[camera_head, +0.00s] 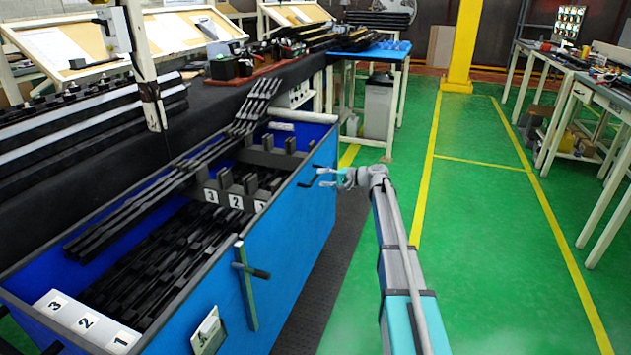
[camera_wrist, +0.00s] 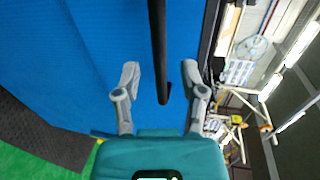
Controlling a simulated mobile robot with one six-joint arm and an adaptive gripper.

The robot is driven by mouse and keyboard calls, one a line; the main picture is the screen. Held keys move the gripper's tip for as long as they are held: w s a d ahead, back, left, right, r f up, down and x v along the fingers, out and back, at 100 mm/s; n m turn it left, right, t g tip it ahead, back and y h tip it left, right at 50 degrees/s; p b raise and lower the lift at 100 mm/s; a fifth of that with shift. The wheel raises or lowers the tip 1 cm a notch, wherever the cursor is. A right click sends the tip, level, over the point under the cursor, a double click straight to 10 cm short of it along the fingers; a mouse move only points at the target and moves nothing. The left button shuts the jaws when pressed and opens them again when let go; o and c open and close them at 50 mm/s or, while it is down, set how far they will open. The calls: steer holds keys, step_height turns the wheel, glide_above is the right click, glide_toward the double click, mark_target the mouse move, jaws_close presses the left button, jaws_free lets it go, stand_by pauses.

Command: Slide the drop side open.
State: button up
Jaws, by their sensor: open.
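The drop side (camera_head: 290,245) is the long blue side panel of a large blue bin, upright and facing the green floor. A black handle (camera_head: 308,184) sticks out near its far end, and a second black handle (camera_head: 256,272) sits on a grey-green upright strip nearer me. My gripper (camera_head: 327,177) is open and empty beside the far handle. In the wrist view the black handle bar (camera_wrist: 158,45) runs in from the top, its hooked end between my open fingers (camera_wrist: 160,80). I cannot tell whether the fingers touch it.
The bin holds black trim strips (camera_head: 175,245) and numbered dividers (camera_head: 235,198). A white-legged table with a blue top (camera_head: 372,52) stands beyond my gripper. A yellow pillar (camera_head: 465,45) is farther back. Green floor (camera_head: 490,240) to the right is clear.

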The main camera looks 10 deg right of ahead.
mark_target(317, 177)
steer(key=shift+x, duration=1.65)
jaws_close()
